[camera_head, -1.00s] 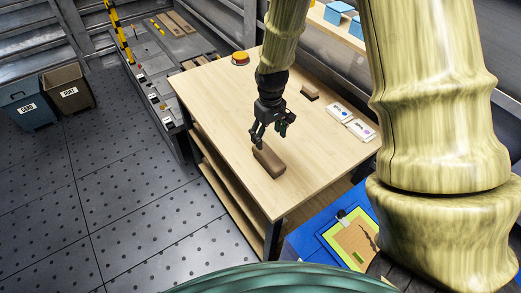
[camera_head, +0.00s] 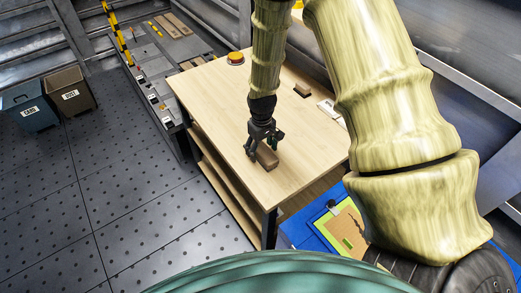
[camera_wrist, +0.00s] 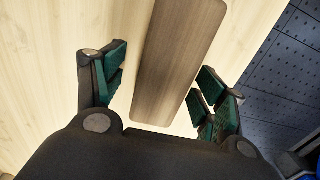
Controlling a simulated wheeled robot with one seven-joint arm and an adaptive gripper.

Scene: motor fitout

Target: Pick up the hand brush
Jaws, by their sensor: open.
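A brown wooden block-like piece, which I take to be the hand brush (camera_head: 267,158), lies on the light wood workbench (camera_head: 222,115) near its front edge. In the wrist view the brush (camera_wrist: 172,60) is a long, smooth, wood-grained shape; no bristles show. My gripper (camera_head: 262,150) is right over the brush in the head view and partly hides it. In the wrist view my gripper (camera_wrist: 158,88) is open, with green-padded fingers on either side of the brush and a gap showing at each side. Its height above the bench is hard to tell.
A smaller dark brown block (camera_head: 302,90) and a white card (camera_head: 328,108) lie farther back on the bench. A red and yellow button (camera_head: 236,58) sits at the far corner. A blue board with a clipboard (camera_head: 345,225) is at the right. Open floor lies left.

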